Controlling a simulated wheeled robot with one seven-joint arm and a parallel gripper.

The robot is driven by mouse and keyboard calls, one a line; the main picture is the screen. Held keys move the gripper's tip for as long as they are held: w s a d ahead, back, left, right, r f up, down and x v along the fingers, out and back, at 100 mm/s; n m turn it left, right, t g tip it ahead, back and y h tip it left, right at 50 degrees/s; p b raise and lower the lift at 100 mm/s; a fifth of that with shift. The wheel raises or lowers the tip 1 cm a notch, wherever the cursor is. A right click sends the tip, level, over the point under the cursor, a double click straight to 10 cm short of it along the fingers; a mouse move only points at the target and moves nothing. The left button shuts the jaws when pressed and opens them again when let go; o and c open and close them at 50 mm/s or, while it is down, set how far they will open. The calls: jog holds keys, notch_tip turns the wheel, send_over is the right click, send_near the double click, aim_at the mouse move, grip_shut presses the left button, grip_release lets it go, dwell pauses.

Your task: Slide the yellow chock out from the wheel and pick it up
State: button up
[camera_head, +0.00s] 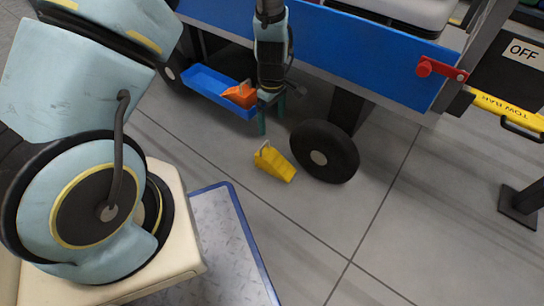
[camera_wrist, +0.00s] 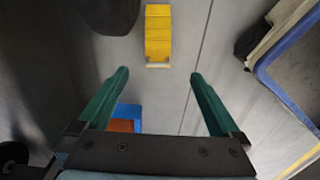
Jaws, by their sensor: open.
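The yellow chock (camera_head: 275,163) lies on the grey floor, just left of the dark wheel (camera_head: 325,151) of the blue cart. A pale handle shows on its upper left end. I cannot tell whether chock and wheel touch. My gripper (camera_head: 271,118) is open and empty, pointing down behind and above the chock. In the wrist view, the green fingers (camera_wrist: 159,76) are spread wide. The chock (camera_wrist: 158,30) shows beyond the fingertips, its pale handle edge towards them. A dark round shape, probably the wheel (camera_wrist: 110,12), is at the top left there.
A blue tray (camera_head: 200,84) with an orange chock (camera_head: 240,95) sits under the cart's blue side panel (camera_head: 360,58), beside my gripper. A yellow tow bar (camera_head: 508,110) is at the right. The floor in front of the chock is clear.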

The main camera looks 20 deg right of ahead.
jog(key=shift+r+p, duration=1.15)
jog(key=shift+r, duration=0.6)
